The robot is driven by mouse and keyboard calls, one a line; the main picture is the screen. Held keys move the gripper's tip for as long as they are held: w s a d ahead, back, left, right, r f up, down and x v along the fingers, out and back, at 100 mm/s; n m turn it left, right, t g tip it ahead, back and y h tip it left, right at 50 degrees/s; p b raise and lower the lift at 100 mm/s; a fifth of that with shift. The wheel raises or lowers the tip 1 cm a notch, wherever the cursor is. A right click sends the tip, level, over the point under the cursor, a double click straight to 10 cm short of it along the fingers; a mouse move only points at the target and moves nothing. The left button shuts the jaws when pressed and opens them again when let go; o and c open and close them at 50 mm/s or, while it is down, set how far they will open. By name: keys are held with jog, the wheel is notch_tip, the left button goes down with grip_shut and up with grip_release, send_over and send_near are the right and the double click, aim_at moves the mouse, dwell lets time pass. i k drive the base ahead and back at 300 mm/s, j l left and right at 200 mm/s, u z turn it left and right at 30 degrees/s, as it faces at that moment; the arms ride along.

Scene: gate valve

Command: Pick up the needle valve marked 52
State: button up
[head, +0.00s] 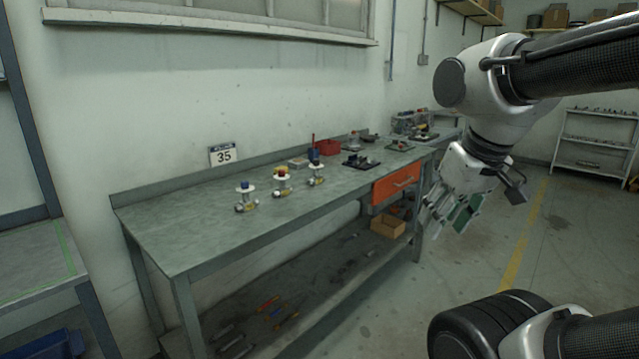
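Three small valves stand on the grey workbench (185,232), in a row near its front edge. The left valve (245,197) has a blue top, the middle valve (281,182) a yellow and red top, and the right valve (317,175) a blue top. Each has a pale round disc and a brass-coloured lower part. Any number on them is too small to read, so I cannot tell which is 52. My gripper (452,214) hangs in the air at the right of the bench in the picture, well apart from the valves. Its finger opening is unclear.
A sign reading 35 (222,155) stands at the bench's back edge. A red bin (328,147), dark trays and tools occupy the bench's far end. An orange drawer (396,183) hangs under the top. The bench's left part is bare. Open floor (505,250) lies right.

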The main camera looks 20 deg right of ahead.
aim_at(282, 190)
jog(key=i+l+u, duration=0.2)
jog(key=i+l, duration=0.25)
jog(key=i, duration=0.3)
jog(key=i+l+u, duration=0.2)
jog(key=i+l, duration=0.4)
jog(key=i, duration=0.1)
